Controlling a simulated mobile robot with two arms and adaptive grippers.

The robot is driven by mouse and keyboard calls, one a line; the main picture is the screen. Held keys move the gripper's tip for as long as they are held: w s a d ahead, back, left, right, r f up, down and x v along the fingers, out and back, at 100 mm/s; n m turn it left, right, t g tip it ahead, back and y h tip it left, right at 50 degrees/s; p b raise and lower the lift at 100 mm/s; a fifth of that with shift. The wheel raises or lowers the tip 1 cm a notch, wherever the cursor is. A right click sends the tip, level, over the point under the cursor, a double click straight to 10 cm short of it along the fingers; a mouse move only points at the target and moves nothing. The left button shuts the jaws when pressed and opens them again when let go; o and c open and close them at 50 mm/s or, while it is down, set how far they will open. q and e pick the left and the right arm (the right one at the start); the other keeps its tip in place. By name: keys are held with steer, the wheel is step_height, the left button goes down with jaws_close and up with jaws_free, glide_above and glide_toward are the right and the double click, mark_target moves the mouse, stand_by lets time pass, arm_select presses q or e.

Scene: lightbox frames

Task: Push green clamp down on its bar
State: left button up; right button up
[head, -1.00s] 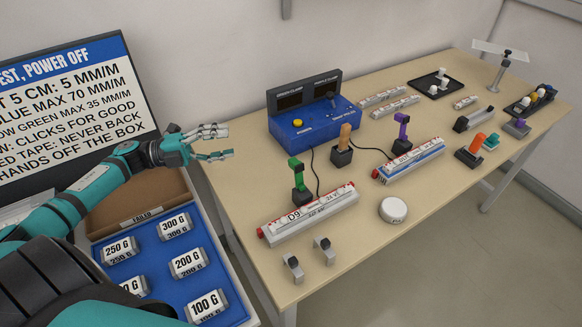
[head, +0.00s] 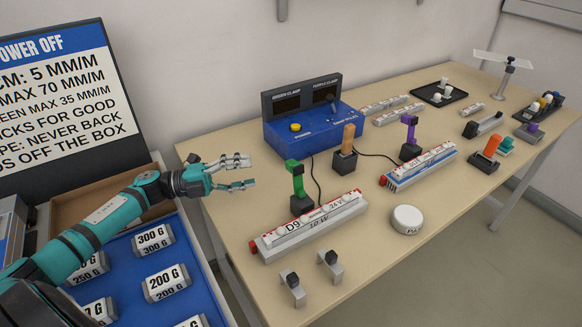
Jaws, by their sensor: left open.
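The green clamp (head: 296,177) stands upright on a dark block behind the white bar labelled D9 (head: 308,226), which has red ends. I cannot tell whether the clamp touches the bar. My left gripper (head: 252,172) is to the left of the green clamp, over the table's left edge. Its two fingers are apart and point right, with nothing between them. A gap shows between the fingertips and the clamp. My right gripper is not in view.
A blue control box (head: 312,127) with a yellow button stands behind the clamp. An orange clamp (head: 349,138) and a purple clamp (head: 411,128) stand to the right. A white disc (head: 407,219) and two small metal brackets (head: 293,289) lie in front. A blue weight tray (head: 205,293) sits left.

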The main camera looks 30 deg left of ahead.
mark_target(286, 167)
arm_select(q)
steer(key=x, duration=1.1)
steer(key=shift+w+d+p, duration=0.2)
steer(key=shift+p, duration=0.2)
steer(key=shift+c, duration=0.4)
jaws_close()
steer(key=shift+f, duration=0.1)
